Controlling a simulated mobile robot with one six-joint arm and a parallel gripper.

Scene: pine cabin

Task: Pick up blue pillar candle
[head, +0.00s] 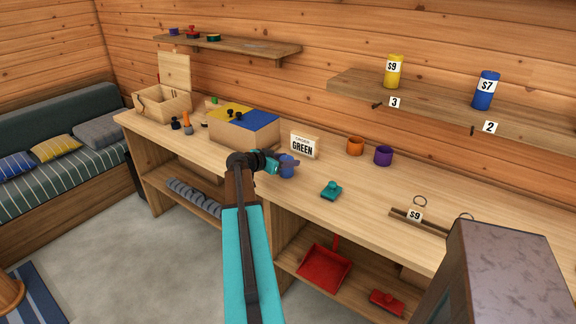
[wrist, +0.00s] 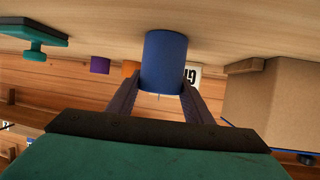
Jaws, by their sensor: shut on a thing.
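A blue pillar candle (head: 287,169) is at my gripper (head: 282,163), over the workbench left of its middle. In the wrist view, which is upside down, the blue candle (wrist: 164,62) stands between the two fingers of my gripper (wrist: 161,87), with its small wick showing. The fingers are shut on its sides. It looks upright; I cannot tell whether its base touches the bench top. A second blue cylinder (head: 486,92), tagged $7, stands on the right wall shelf.
A box with yellow and blue lids (head: 245,134) is to the left. Orange (head: 355,146) and purple (head: 383,156) cups and a teal-handled block (head: 331,190) are to the right. Bare bench lies between them.

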